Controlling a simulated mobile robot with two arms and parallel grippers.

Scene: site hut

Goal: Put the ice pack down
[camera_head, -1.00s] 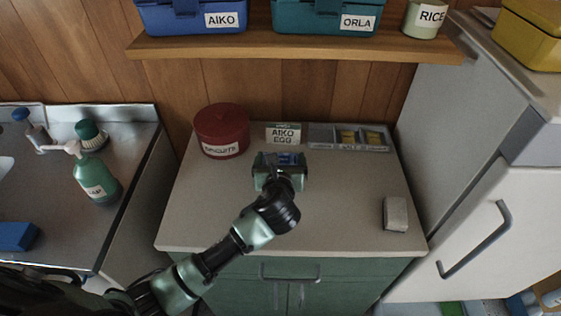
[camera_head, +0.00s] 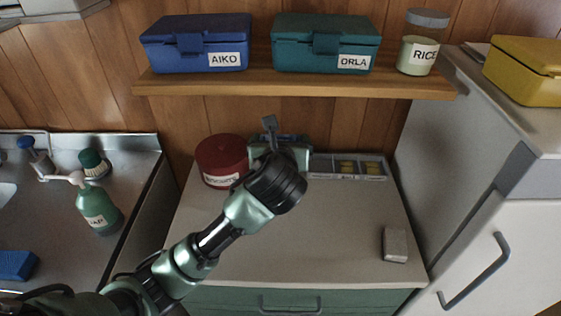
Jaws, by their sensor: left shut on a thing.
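My left gripper (camera_head: 278,152) is over the back of the counter (camera_head: 310,235), beside the red biscuit tin, with its arm reaching in from the lower left. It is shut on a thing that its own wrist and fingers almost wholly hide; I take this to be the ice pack. A small grey piece sticks up above the gripper, and I cannot tell what it belongs to. Whether the held thing touches the counter or the wall is not visible. My right gripper is not in view.
The red tin (camera_head: 219,157) stands left of the gripper; a divided tray (camera_head: 347,167) lies right of it. A pale block (camera_head: 395,244) lies at the counter's right. The shelf (camera_head: 300,86) overhangs behind, holding blue and teal boxes and a rice jar. The counter's middle is clear.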

